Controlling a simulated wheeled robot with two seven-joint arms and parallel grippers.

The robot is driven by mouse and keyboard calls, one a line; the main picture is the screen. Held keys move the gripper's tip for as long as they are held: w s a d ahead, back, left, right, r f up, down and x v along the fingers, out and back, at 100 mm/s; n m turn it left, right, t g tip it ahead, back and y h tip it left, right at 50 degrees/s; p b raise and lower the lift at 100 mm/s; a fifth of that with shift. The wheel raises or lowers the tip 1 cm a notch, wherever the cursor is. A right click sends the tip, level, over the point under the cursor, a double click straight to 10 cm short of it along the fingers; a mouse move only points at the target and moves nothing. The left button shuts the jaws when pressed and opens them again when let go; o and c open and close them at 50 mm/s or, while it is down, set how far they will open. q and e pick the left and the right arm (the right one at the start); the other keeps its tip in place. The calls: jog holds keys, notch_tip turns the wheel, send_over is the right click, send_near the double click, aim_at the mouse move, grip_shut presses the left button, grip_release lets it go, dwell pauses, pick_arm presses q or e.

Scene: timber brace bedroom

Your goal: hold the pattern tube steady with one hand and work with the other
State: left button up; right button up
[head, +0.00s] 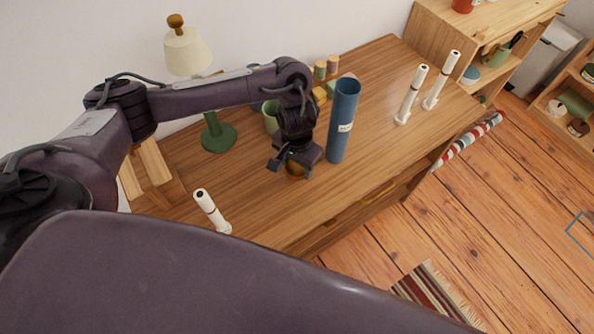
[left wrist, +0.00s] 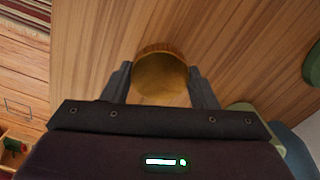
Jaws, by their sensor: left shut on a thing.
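The blue tube (head: 343,120) with a white label, which I take for the pattern tube, stands upright on the wooden desk. My left gripper (head: 290,165) is just left of it and does not hold it. The left gripper is shut on a small round golden-brown thing (head: 295,171) low over the desk. In the left wrist view this golden thing (left wrist: 160,75) sits between the two fingers, its round top facing the camera. Whether it touches the desk is hard to tell. My right gripper is not in view.
On the desk (head: 390,140), a green lamp (head: 218,137) and a green cup (head: 271,117) stand behind the gripper. White cylinders stand at the right (head: 410,95) and front left (head: 211,210). Small spools (head: 320,70) are at the back. The right front desktop is clear.

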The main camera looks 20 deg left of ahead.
aim_at(297, 167)
pick_arm(q)
jog(key=shift+f, duration=1.35)
jog(key=shift+f, duration=0.1)
jog(key=o, duration=1.1)
jog(key=shift+c, duration=0.2)
notch_tip(297, 167, up, 12)
jog(key=p, duration=0.4)
jog(key=shift+p, duration=0.3)
